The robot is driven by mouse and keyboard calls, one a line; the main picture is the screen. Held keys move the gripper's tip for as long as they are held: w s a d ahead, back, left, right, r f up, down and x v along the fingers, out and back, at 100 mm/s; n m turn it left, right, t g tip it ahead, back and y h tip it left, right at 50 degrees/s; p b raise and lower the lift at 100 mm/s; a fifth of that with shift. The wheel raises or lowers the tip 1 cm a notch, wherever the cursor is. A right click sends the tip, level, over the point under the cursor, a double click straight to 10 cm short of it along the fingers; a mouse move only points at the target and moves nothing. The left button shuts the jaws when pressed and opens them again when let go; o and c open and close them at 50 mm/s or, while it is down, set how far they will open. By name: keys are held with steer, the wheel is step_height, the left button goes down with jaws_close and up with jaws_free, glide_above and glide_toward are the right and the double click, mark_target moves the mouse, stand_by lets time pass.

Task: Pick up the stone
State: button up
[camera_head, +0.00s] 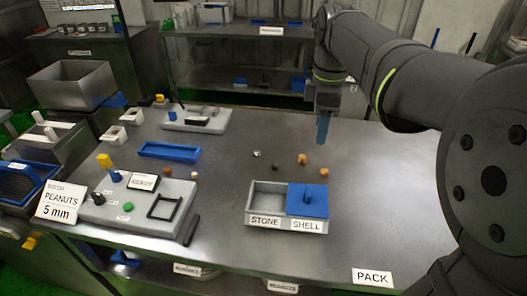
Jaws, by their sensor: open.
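A small grey-white lump (256,153), which looks like the stone, lies on the steel table behind the two-part box. My gripper (322,139) has blue fingers and points down above the table, to the right of the lump and apart from it. It is open, and I see nothing held in it. The gap between its fingers is hard to make out from this angle. The grey box has an open, empty-looking compartment (266,202) labelled STONE and a compartment labelled SHELL under a blue lid (308,200).
Nearby lie a dark brown piece (275,167) and tan pieces (302,159) (324,172). A blue tray (169,151) and a grey control panel (128,205) stand to the left. A PACK sign (372,277) is at the front edge. The right of the table is clear.

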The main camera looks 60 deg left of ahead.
steer(key=s+a+f+n+t+h, duration=0.1)
steer(key=s+a+f+t+h, duration=0.15)
steer(key=a+f, duration=0.45)
steer(key=s+a+f+n+t+h, duration=0.1)
steer(key=a+f+n+t, duration=0.15)
steer(key=a, duration=0.85)
steer(key=s+a+f+n+t+h, duration=0.1)
steer(key=a+f+t, duration=0.2)
steer(key=a+f, duration=0.45)
steer(key=s+a+f+t, duration=0.1)
steer(key=s+a+f, duration=0.1)
steer(key=s+a, duration=0.1)
steer(key=s+a+f+n+t, duration=0.1)
steer(key=s+a+f+t, duration=0.1)
steer(key=s+a, duration=0.1)
steer(key=s+a+f+t+y, duration=0.1)
steer(key=s+a+f+t, duration=0.1)
steer(key=s+a, duration=0.1)
steer(key=shift+s+a+f+n, duration=0.25)
steer(key=shift+s+f, duration=0.15)
steer(key=shift+s, duration=0.05)
steer(key=shift+w+f, duration=0.1)
steer(key=shift+f, duration=0.1)
glide_toward(254, 153)
steer(key=x, duration=0.4)
steer(key=shift+a, duration=0.3)
steer(key=x, duration=0.5)
steer(key=shift+w+d, duration=0.1)
steer(key=shift+d, duration=0.2)
steer(key=c, duration=1.1)
